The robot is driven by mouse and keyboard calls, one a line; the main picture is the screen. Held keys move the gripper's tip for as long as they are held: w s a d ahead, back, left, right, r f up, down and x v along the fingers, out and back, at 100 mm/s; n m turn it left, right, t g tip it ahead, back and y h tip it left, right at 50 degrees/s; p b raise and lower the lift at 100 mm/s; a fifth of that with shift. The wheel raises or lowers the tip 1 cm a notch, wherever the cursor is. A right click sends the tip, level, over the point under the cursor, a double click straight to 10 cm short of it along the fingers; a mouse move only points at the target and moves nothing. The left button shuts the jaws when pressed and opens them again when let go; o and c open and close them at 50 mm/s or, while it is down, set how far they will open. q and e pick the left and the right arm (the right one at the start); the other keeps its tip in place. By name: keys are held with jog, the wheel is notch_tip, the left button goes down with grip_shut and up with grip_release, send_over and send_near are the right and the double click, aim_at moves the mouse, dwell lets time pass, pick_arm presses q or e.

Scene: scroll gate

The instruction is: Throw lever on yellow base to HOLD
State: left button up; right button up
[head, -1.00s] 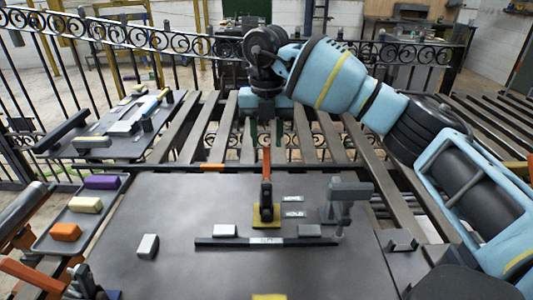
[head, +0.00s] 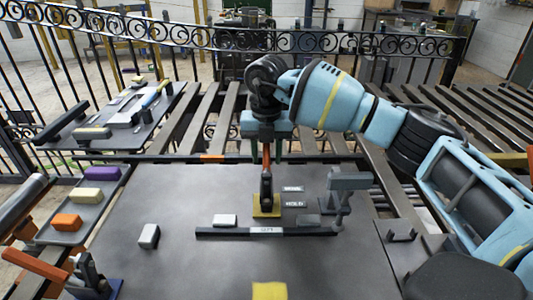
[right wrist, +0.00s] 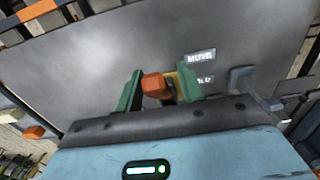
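The lever on the yellow base (head: 266,209) stands near the middle of the dark table, with a dark lower part (head: 266,188) and an orange handle. Beside it on the right are two labels, MOVE (head: 292,189) farther back and HOLD (head: 294,204) nearer. My right gripper (head: 266,150) is at the top of the handle. In the right wrist view its green fingers (right wrist: 160,90) are apart, with the orange handle end (right wrist: 155,86) between them; firm contact cannot be made out. The MOVE label also shows there (right wrist: 200,56). My left gripper is not in view.
A grey clamp-like stand (head: 345,190) is close on the right of the lever. A dark bar (head: 220,233) lies in front, with grey blocks by it. Another orange-handled lever on a blue base (head: 90,283) is at lower left. A tray (head: 60,237) holds coloured blocks.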

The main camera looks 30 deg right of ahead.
grip_shut()
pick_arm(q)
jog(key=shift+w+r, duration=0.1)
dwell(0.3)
